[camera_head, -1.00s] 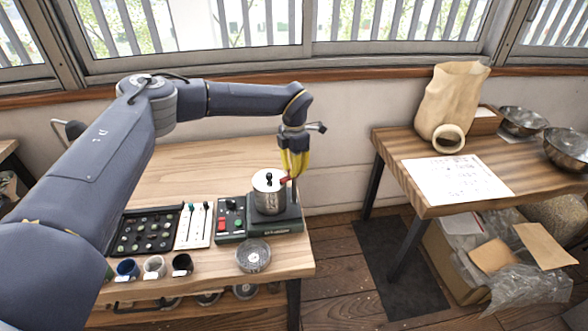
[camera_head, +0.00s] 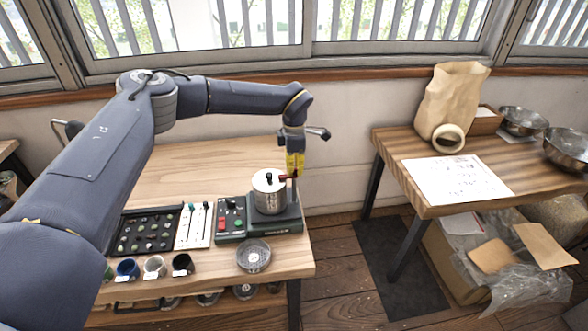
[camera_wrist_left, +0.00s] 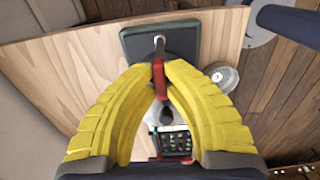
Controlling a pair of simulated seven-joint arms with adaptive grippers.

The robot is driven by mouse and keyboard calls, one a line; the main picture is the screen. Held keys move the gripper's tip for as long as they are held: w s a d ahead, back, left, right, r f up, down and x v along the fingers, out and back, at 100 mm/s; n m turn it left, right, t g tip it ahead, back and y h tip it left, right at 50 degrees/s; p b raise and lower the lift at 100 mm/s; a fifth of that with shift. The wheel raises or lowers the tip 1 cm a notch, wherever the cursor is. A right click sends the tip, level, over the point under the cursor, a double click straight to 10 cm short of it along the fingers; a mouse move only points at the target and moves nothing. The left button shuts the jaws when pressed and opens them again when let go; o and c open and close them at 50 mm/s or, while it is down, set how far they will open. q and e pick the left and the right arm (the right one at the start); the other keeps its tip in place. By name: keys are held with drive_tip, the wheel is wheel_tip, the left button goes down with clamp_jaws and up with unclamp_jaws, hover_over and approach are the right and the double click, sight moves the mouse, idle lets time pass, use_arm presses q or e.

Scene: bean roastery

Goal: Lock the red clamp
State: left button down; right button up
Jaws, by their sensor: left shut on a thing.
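The red clamp (camera_head: 287,177) is a small red handle beside the silver lidded canister (camera_head: 269,194) on the dark green machine (camera_head: 262,226). In the left wrist view the red clamp (camera_wrist_left: 159,80) runs between the yellow fingertips, near a grey metal pin on a dark base. My left gripper (camera_head: 293,171) points down at the canister's right side. Its yellow fingers (camera_wrist_left: 158,70) are shut on the red clamp. I cannot tell whether the clamp is locked. My right gripper is not in view.
A round metal dish (camera_head: 253,256) sits in front of the machine. A black tray (camera_head: 147,232) of several samples and some cups (camera_head: 154,266) stand to the left. The wooden table (camera_head: 205,165) is bare behind them. A second table (camera_head: 400,160) stands to the right.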

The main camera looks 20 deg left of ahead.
use_arm(q)
drive_tip(key=c, duration=1.5)
unclamp_jaws()
drive_tip(key=shift+o, duration=0.2)
wheel_tip(320, 180, up, 12)
